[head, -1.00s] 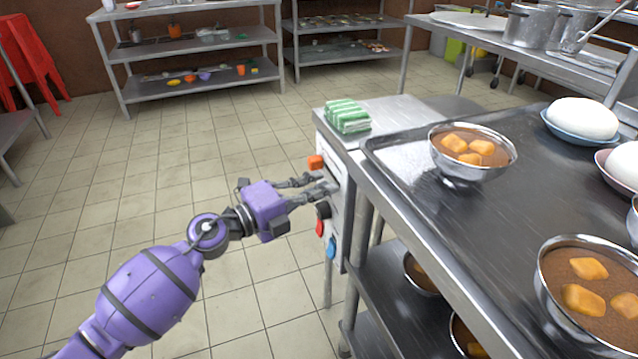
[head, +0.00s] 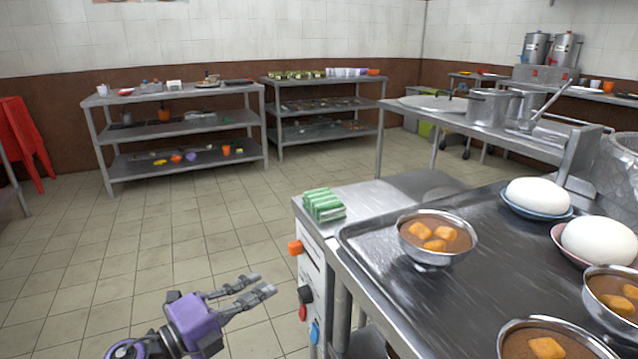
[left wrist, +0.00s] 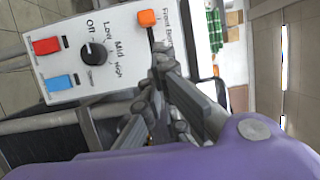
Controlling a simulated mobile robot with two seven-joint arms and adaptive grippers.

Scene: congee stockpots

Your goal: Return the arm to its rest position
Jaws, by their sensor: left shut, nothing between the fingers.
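My left gripper (head: 262,290), purple with dark grey fingers, is low in the middle of the head view. It is shut and empty, in the air to the left of the control panel (head: 312,275) on the end of the steel counter. In the left wrist view the fingers (left wrist: 160,95) show in front of the panel, which carries an orange switch (left wrist: 147,18), a black knob (left wrist: 93,54) marked Off, Low, Mid and High, a red switch (left wrist: 46,46) and a blue switch (left wrist: 60,83). Whether the fingertips touch anything cannot be told there. My right gripper is not in view.
A green-and-white striped stack (head: 323,205) lies behind the tray. Shelves (head: 185,125) stand at the back. The tiled floor (head: 140,240) on the left is open.

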